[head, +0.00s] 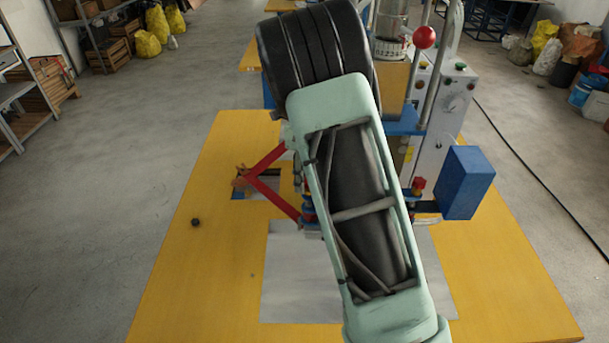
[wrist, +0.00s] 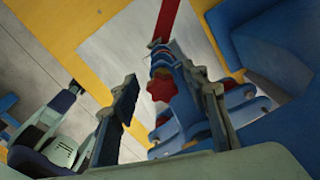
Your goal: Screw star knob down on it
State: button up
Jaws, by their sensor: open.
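In the wrist view a red lobed knob (wrist: 160,88), which looks like the star knob, sits among blue metal fixture parts (wrist: 240,100). My gripper (wrist: 170,86) is open, with one dark finger on each side of the knob in the picture. I see no finger closed on it, and I cannot tell how far the fingertips are from it. The knob's lower part and any thread are hidden. In the head view my arm covers the gripper and the middle of the fixture.
A red bar linkage (head: 268,180) reaches left from the fixture. A blue block (head: 467,183) and a grey machine cabinet (head: 445,110) stand at right. A small dark round piece (head: 195,222) lies on the yellow table (head: 185,290), whose left side is mostly clear.

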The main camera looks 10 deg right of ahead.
jog(key=n, duration=0.4)
jog(key=shift+s+n+b, duration=0.25)
jog(key=shift+n+b, duration=0.15)
jog(key=n, duration=0.4)
jog(key=shift+s+n+b, duration=0.3)
jog(key=shift+b, duration=0.1)
jog(key=n, duration=0.4)
jog(key=shift+s+d+n+b, duration=0.1)
jog(key=shift+s+n+b, duration=0.15)
jog(key=shift+n+b, duration=0.15)
jog(key=n, duration=0.5)
jog(key=shift+s, duration=0.25)
jog(key=shift+d, duration=0.15)
